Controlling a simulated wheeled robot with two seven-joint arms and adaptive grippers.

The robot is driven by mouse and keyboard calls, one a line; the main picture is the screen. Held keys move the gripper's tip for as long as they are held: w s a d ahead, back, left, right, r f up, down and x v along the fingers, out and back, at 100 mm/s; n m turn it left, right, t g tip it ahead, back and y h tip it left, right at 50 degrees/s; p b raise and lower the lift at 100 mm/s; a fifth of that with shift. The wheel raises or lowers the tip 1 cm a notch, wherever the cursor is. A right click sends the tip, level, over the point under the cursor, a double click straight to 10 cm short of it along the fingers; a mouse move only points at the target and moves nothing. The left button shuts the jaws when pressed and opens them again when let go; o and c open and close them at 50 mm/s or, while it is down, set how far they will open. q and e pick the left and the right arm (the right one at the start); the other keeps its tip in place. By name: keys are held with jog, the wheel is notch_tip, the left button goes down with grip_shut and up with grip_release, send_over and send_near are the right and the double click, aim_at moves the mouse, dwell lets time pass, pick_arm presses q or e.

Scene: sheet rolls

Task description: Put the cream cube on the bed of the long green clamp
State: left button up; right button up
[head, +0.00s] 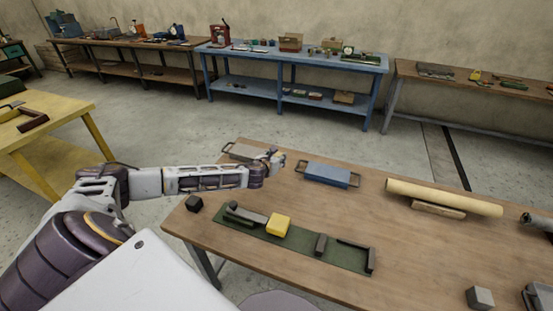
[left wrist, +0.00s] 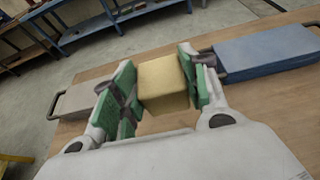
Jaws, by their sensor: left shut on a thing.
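My left gripper (head: 276,160) is above the far left part of the wooden table. In the left wrist view, the same gripper (left wrist: 160,92) is shut on the cream cube (left wrist: 164,86), with green pads on both sides; the cube looks tan there. In the head view the gripper largely hides the cube. The long green clamp (head: 302,245) lies on the near side of the table, with dark jaws at both ends. A yellow cube (head: 278,225) sits on its left part. My left gripper is beyond the clamp and apart from it. I cannot clearly make out my right gripper.
A blue handled block (head: 328,174) and a grey handled block (head: 243,152) lie at the back. A cream roll (head: 445,197) rests on a wooden support (head: 438,210). The table's middle is clear.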

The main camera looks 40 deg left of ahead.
pick_arm(q)
jog(key=shift+a+m+h, duration=0.1)
jog(key=shift+m+h, duration=0.2)
dwell(0.4)
jog(key=shift+r, duration=0.25)
jog(key=s+d+r+m+h, duration=0.1)
jog(key=d+r+m+h, duration=0.1)
jog(key=d+r, duration=0.6)
jog(key=s+d+r+m+h, duration=0.15)
jog(key=d+r, duration=0.35)
jog(key=d, duration=0.5)
jog(key=s+d+f, duration=0.2)
jog(key=s+f, duration=0.5)
jog(key=f, duration=0.1)
jog(key=s+d+f+n, duration=0.1)
jog(key=s+d+f, duration=0.2)
jog(key=s+f, duration=0.3)
notch_tip(320, 180, down, 2)
jog(key=shift+s+d+f+t+y, duration=0.1)
jog(key=shift+s+d+t+y, duration=0.1)
jog(key=shift+s+t+y, duration=0.2)
jog(key=shift+w, duration=0.1)
